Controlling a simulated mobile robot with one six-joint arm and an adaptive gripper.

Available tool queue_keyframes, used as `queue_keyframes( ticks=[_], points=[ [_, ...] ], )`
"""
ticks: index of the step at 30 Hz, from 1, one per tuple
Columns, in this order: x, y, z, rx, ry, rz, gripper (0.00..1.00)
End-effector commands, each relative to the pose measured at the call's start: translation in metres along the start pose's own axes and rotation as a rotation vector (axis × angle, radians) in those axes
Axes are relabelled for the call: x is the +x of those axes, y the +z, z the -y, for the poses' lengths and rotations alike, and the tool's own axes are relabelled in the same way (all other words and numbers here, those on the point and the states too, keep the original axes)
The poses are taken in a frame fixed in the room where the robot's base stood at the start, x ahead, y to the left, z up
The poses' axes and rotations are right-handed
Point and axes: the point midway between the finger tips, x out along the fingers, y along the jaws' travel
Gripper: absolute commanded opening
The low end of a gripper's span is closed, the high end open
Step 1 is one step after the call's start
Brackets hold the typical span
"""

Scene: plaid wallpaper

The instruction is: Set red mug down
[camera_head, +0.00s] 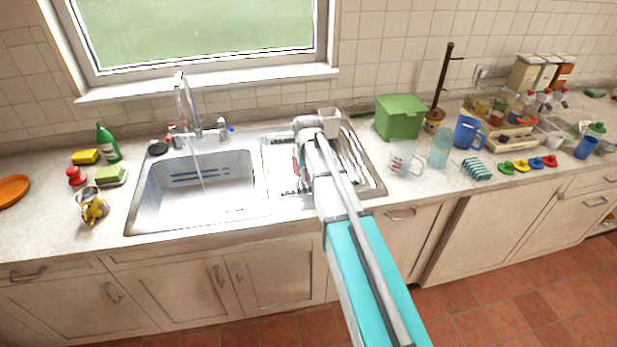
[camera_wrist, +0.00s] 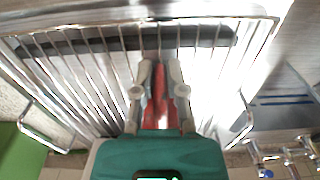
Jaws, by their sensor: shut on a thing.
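The red mug (camera_wrist: 160,112) shows in the wrist view as a narrow red shape between the two grey fingers of my gripper (camera_wrist: 160,76). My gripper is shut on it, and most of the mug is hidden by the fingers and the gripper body. Below them is the wire dish rack (camera_wrist: 85,75). In the head view, my arm reaches over the rack (camera_head: 352,158) on the drainboard right of the sink and covers much of it. A small reddish patch (camera_head: 296,166) shows at the arm's left side. I cannot tell whether the mug touches the rack.
The sink (camera_head: 150,205), with water running from the faucet (camera_head: 183,105), lies left of the rack. A green box (camera_head: 400,117), a clear pitcher (camera_head: 401,158) and a blue mug (camera_head: 467,132) stand to the right. A green bottle (camera_head: 108,143) stands far left.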

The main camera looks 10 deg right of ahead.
Motion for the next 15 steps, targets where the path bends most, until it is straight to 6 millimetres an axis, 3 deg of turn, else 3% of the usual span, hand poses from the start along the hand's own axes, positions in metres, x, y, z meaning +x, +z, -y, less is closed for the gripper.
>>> queue_keyframes(
  ticks=[2,3,8,15],
  points=[
    [0.0001,-0.0001,0.0001,0.000,0.000,0.000,0.00],
    [0.0002,0.0000,0.0001,0.000,0.000,0.000,0.20],
    [0.0001,0.0000,0.0000,0.000,0.000,0.000,0.50],
    [0.0001,0.0000,-0.0001,0.000,0.000,0.000,0.51]
  ],
)
